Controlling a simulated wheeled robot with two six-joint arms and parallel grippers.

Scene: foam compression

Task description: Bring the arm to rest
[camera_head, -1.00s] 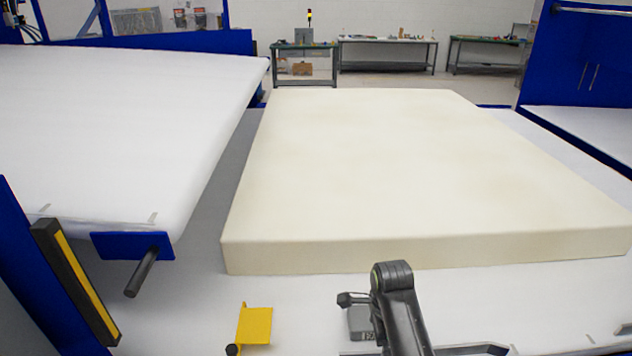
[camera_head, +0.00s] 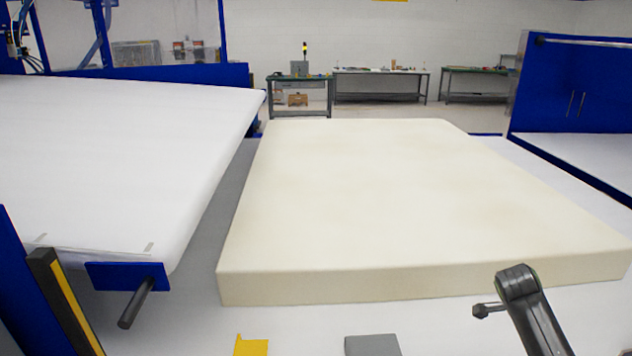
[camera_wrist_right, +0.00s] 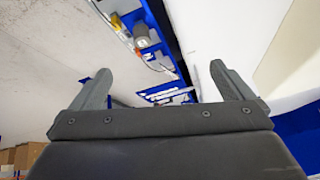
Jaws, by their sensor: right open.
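My right gripper (camera_wrist_right: 162,88) shows in the right wrist view with its two fingers spread apart and nothing between them. Part of my right arm (camera_head: 520,285) rises at the lower right of the head view, in front of the foam block's near edge. Its gripper does not show in the head view. A large cream foam block (camera_head: 390,200) lies flat on the white table (camera_head: 300,330). My left gripper is in neither view.
A white padded platen (camera_head: 110,150) with a blue end bracket (camera_head: 125,276) stands at the left. A yellow piece (camera_head: 251,347) and a grey block (camera_head: 372,345) lie at the front edge. Benches (camera_head: 380,72) stand far back. A blue cabinet (camera_head: 570,90) is at the right.

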